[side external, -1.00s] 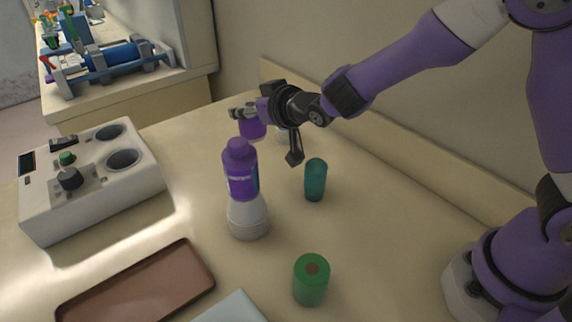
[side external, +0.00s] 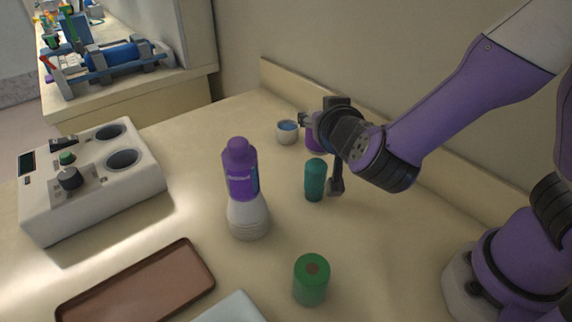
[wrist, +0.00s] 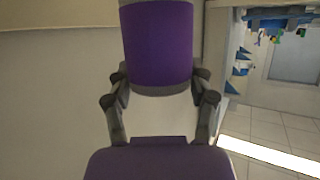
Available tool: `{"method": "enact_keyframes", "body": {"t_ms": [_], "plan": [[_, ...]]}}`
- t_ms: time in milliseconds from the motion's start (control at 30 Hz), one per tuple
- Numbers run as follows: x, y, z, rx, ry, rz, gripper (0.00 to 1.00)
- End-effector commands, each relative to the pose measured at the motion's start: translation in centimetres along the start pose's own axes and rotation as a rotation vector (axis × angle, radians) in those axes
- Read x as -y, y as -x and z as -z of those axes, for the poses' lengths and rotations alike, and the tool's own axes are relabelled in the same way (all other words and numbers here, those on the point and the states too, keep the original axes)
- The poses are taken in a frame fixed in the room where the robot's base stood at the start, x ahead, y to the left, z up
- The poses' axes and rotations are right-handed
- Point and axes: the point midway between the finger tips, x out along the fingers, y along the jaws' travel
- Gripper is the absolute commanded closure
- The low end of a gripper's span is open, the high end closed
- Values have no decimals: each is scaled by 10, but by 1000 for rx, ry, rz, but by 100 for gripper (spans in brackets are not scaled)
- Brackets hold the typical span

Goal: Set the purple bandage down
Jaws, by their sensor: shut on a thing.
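The purple bandage (wrist: 157,45) is a smooth cylinder held between the two dark fingertips of my gripper (wrist: 160,98) in the wrist view. In the side view my gripper (side external: 308,124) is toward the back of the table by the wall. Only a strip of the purple bandage (side external: 312,142) shows there, with the rest hidden behind my gripper. The bandage is behind the teal cylinder (side external: 315,179) and right of a small white cup with blue inside (side external: 287,132). I cannot tell whether its underside touches the table.
A purple-and-white bottle (side external: 241,185) stands mid-table, with a green roll (side external: 311,281) nearer the front. A white device with two round wells (side external: 92,185) and a brown tray (side external: 140,285) are at left. The back wall edge (side external: 420,165) is close behind my gripper.

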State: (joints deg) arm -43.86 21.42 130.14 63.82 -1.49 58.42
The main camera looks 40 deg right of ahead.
Motion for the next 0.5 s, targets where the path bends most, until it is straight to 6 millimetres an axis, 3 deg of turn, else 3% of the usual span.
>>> {"method": "enact_keyframes", "body": {"t_ms": [300, 500], "plan": [[-36, -63, -16, 4, 1, -6, 77], [-43, -80, -20, 2, 0, 1, 77]]}}
